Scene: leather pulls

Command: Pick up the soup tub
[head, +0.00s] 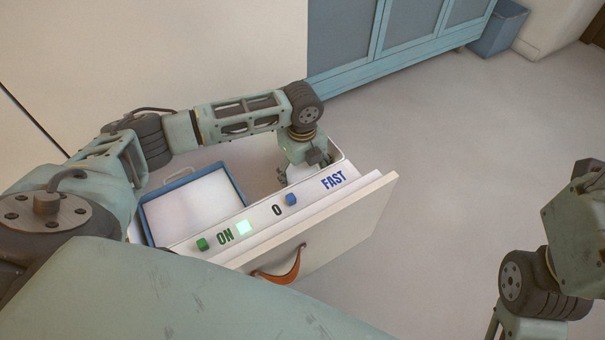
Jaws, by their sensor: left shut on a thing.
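My left gripper (297,172) reaches down into the far right corner of an open drawer (345,232). Its fingers are shut on a small pale thing, which I take to be the soup tub. The hand and fingers hide most of it, so its shape and any lid cannot be made out. It is low, near the drawer's inside. I cannot tell whether it touches the bottom. My right arm shows at the lower right, but its fingertips are out of the picture.
A blue-rimmed tray (236,176) lies in the drawer's left part. A white strip with ON, 0 and FAST markings, a green button (202,244) and a blue button (291,200) runs behind the drawer front. An orange-brown leather pull (280,271) hangs outside. Floor at right is clear.

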